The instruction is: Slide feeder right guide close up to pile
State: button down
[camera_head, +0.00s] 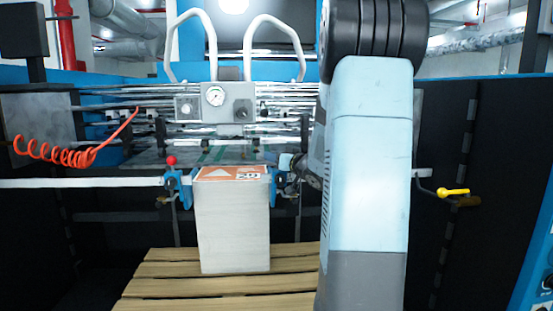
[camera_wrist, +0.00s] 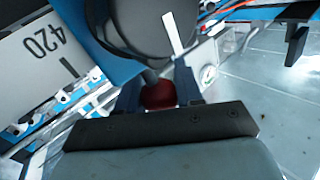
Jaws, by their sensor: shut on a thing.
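The pile (camera_head: 232,228) is a tall white stack with an orange-and-white printed top, standing upright on a wooden pallet. The blue right guide (camera_head: 274,186) is at the pile's right edge; whether it touches or leaves a thin gap is unclear. The blue left guide (camera_head: 184,188), with a red knob on top, stands at the pile's left edge. My gripper (camera_head: 292,168) is right of the pile at the right guide, partly hidden by my arm. In the wrist view my gripper (camera_wrist: 158,92) is shut on a dark red knob (camera_wrist: 160,94), by blue guide parts (camera_wrist: 88,38).
A white rail (camera_head: 80,183) runs across in front of the feeder. A gauge box (camera_head: 215,102) with white hoses is above the pile. A yellow-handled lever (camera_head: 453,193) sticks out at right. A white plate marked 420 (camera_wrist: 32,62) is in the wrist view.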

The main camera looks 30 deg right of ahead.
jog(key=c, duration=0.8)
grip_release()
jog(key=shift+s, duration=0.1)
jog(key=shift+o, duration=0.2)
jog(key=shift+s, duration=0.2)
jog(key=s+d, duration=0.2)
jog(key=s, duration=1.1)
jog(key=shift+s, duration=0.2)
jog(key=shift+w, duration=0.1)
